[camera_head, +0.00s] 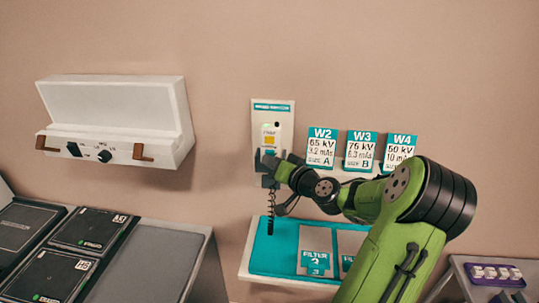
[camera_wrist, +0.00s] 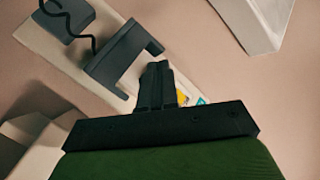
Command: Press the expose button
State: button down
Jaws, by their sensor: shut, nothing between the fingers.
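A pale wall panel (camera_head: 286,107) with a teal strip holds a small white hand unit (camera_head: 270,130) with a yellow patch on its face and tiny lettering too small to read. A dark coiled cord (camera_head: 271,205) hangs below it. My gripper (camera_head: 268,161) is at the lower part of this unit and hides some of it; I cannot tell whether it touches. In the wrist view, my gripper's fingers (camera_wrist: 157,82) are together and empty, beside a dark grey holder (camera_wrist: 122,58). The yellow patch (camera_wrist: 182,97) shows just beside the fingers, mostly hidden.
Cards W2 (camera_head: 321,147), W3 (camera_head: 361,150) and W4 (camera_head: 400,148) hang to the right, partly behind my arm. A teal-topped shelf (camera_head: 262,259) with filter plates is below. A white wall box (camera_head: 118,105) with brown latches is at left.

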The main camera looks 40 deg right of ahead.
jog(key=shift+w+d, duration=0.3)
dwell(0.5)
jog(key=shift+s+a, duration=0.1)
jog(key=shift+s+a+b, duration=0.45)
jog(key=shift+s+a, duration=0.05)
jog(key=shift+a, duration=0.05)
jog(key=s+a+b, duration=0.1)
jog(key=a, duration=0.1)
jog(key=s+a+b, duration=0.1)
jog(key=s+a, duration=0.1)
dwell(0.6)
dwell(1.4)
